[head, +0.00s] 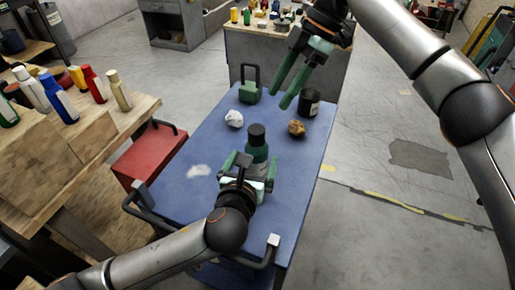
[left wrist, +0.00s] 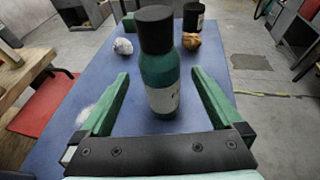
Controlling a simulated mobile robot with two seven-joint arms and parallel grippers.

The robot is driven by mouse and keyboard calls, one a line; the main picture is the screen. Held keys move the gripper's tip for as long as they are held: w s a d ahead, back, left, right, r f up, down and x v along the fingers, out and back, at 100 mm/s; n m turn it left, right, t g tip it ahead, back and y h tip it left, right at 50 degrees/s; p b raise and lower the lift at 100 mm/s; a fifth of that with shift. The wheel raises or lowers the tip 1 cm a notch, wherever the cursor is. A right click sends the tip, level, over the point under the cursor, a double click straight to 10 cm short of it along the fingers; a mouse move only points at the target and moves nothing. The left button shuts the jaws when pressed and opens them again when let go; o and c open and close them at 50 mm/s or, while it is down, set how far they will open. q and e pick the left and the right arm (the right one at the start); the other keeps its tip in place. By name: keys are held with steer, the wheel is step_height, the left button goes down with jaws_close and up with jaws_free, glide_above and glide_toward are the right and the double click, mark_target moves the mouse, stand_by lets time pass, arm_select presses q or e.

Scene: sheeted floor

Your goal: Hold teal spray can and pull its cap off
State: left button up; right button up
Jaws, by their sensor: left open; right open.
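The teal spray can (left wrist: 160,75) stands upright on the blue cart top, with its black cap (left wrist: 154,28) on. In the head view the can (head: 257,152) and cap (head: 257,131) show just beyond my left gripper. My left gripper (head: 247,164) is open, its green fingers on either side of the can's lower body in the left wrist view (left wrist: 155,88), with gaps at both sides. My right gripper (head: 284,94) is open and empty, above the far part of the cart, away from the can. The can's base is partly hidden in the head view.
A wooden bench (head: 110,125) with several bottles stands left. A red box (head: 150,155) is beside the cart.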

mark_target(259, 146)
arm_select(q)
steer(key=x, duration=0.7)
steer(key=shift+w+d, duration=0.1)
steer(key=shift+w, duration=0.05)
steer(key=shift+c, duration=0.2)
